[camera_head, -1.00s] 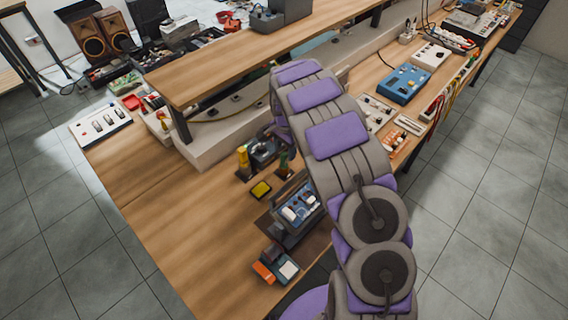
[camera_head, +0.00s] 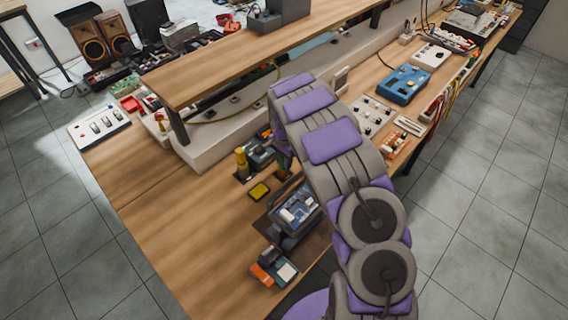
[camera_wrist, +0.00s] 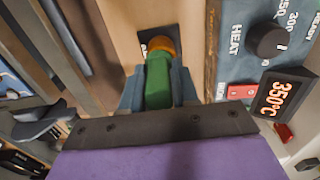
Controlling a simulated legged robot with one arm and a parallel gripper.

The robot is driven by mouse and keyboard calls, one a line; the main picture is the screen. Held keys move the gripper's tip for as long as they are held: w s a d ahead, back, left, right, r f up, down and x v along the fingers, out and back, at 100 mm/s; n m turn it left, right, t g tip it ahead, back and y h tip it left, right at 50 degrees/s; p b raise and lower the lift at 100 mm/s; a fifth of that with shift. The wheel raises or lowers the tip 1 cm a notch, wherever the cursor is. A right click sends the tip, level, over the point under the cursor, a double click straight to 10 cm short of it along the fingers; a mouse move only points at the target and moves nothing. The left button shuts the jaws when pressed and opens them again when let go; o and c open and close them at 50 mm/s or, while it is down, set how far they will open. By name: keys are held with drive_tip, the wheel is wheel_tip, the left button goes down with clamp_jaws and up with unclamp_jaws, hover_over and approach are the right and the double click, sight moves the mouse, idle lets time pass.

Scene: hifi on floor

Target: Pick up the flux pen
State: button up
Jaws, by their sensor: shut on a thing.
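The flux pen (camera_wrist: 158,82) shows in the wrist view as a green body with an orange end. My gripper (camera_wrist: 158,88) is shut on it, with a blue-grey finger on each side of the green part. The orange end is farthest from the wrist camera, over a black label plate (camera_wrist: 152,42) whose lettering is mostly hidden. I cannot tell whether the pen touches the plate. In the head view my arm largely hides the gripper and the pen above the wooden bench (camera_head: 165,215).
A blue heat station (camera_wrist: 240,45) with a knob and a 350°C display (camera_wrist: 284,95) stands close on the right in the wrist view. A yellow cylinder (camera_head: 241,161) and a yellow pad (camera_head: 259,191) are nearby. The bench's left front is clear.

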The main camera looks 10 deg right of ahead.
drive_tip(key=shift+a, duration=0.35)
drive_tip(key=c, duration=0.3)
drive_tip(key=shift+d+r, duration=0.1)
drive_tip(key=shift+r, duration=0.45)
wheel_tip(320, 180, up, 9)
drive_tip(key=shift+p, duration=0.95)
